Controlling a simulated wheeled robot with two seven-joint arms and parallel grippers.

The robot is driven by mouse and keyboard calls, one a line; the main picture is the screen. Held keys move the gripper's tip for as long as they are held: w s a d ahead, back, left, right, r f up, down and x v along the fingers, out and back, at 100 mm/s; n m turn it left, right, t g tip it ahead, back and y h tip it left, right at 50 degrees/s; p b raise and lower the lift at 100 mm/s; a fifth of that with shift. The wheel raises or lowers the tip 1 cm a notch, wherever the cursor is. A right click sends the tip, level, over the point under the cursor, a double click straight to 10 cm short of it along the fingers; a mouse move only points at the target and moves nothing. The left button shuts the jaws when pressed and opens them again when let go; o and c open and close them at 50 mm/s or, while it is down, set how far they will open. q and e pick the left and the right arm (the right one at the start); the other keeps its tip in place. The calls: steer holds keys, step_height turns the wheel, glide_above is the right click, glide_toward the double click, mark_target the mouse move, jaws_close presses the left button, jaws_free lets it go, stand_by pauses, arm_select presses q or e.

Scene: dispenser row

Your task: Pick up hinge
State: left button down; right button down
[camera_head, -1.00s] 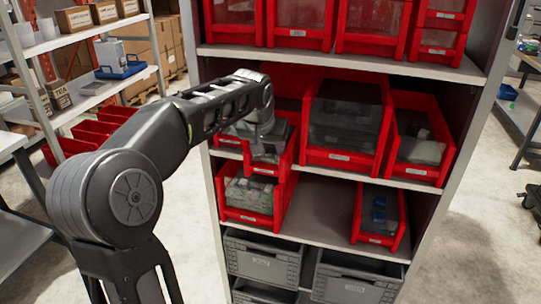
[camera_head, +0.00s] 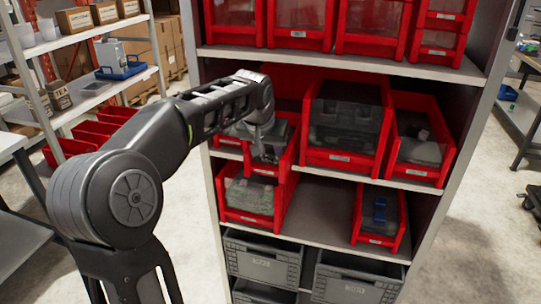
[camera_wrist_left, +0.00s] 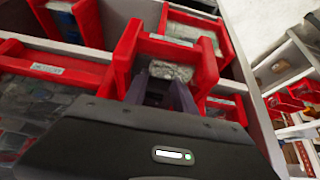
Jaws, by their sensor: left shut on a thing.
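My left gripper (camera_head: 267,151) reaches into the front of the left red bin (camera_head: 288,160) on the middle shelf. Its dark fingers also show in the left wrist view (camera_wrist_left: 168,94), close together and pointing away from the camera. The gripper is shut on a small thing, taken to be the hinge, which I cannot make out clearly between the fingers. A pale grey item (camera_wrist_left: 171,71) shows just beyond the fingertips; I cannot tell whether it touches them. My right gripper is not in view.
Red bins (camera_head: 344,130) (camera_head: 419,142) stand to the right on the same shelf. Below are a bin with a grey-green packet (camera_head: 249,196) and a bin with a blue item (camera_head: 380,209). Between these two, the shelf (camera_head: 320,212) is bare. Grey crates (camera_head: 262,259) stand lower down.

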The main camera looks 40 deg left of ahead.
arm_select(q)
step_height(320, 180, up, 10)
stand_by(0.6)
stand_by(0.5)
